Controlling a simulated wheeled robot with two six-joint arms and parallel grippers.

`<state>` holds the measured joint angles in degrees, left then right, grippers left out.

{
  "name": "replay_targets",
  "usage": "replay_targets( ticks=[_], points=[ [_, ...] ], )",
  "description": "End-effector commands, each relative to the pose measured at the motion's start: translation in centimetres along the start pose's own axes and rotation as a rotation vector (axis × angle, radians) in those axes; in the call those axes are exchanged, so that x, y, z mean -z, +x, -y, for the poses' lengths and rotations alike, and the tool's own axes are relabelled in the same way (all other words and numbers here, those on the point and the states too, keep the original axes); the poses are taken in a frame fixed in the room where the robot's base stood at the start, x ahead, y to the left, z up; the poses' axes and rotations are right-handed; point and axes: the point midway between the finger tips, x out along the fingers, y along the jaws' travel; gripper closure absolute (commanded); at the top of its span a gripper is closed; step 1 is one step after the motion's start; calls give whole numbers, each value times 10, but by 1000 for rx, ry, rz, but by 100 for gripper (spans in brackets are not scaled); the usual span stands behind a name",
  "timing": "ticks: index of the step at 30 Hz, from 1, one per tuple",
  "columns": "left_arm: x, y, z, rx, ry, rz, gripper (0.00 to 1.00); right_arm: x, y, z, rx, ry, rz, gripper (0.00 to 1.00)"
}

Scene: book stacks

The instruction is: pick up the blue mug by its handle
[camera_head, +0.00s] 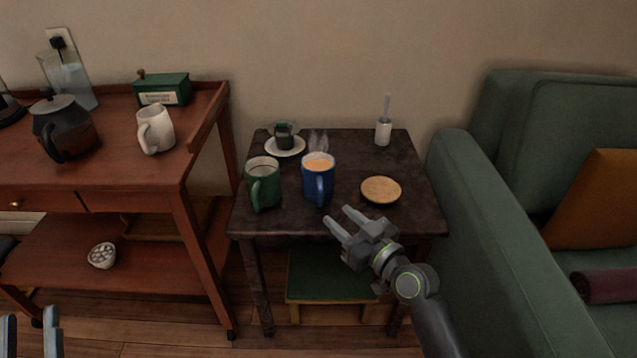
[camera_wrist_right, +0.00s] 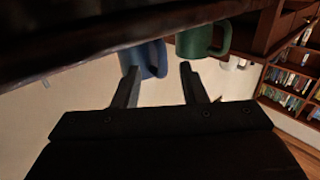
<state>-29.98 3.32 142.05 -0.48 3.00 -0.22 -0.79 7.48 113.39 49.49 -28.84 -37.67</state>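The blue mug (camera_head: 318,175) stands upright near the front of the small dark table (camera_head: 345,221), with a tan drink in it and its handle toward me. My right gripper (camera_head: 338,218) is open and empty at the table's front edge, just in front of the mug and a little to its right, apart from it. In the right wrist view the blue mug (camera_wrist_right: 154,58) shows upside down beyond the open fingers (camera_wrist_right: 158,78). My left gripper (camera_head: 32,325) is at the bottom left corner, open, far from the mug.
A green mug (camera_head: 264,187) stands close left of the blue mug. A round wooden coaster (camera_head: 381,190) lies to its right. Behind are a saucer (camera_head: 291,151) with a small dark cup and a white holder (camera_head: 383,131). A green sofa (camera_head: 470,240) stands right, a red-brown cart (camera_head: 110,182) left.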

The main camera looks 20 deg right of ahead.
Motion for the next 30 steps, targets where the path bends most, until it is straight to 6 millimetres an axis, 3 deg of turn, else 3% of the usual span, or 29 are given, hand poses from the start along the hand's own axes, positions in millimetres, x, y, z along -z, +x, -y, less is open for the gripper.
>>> replay_targets(
  ticks=[8,12,21,30],
  points=[
    [-14,-2,1,1,-11,79,65,10,32,3,1,0,-3,62],
    [-6,-1,0,1,-5,33,65,8,48,3,0,0,-1,62],
    [-2,0,0,0,-2,11,65,8,53,2,-1,0,0,62],
    [-2,0,0,0,-2,10,65,8,53,2,-1,0,0,98]
  ],
)
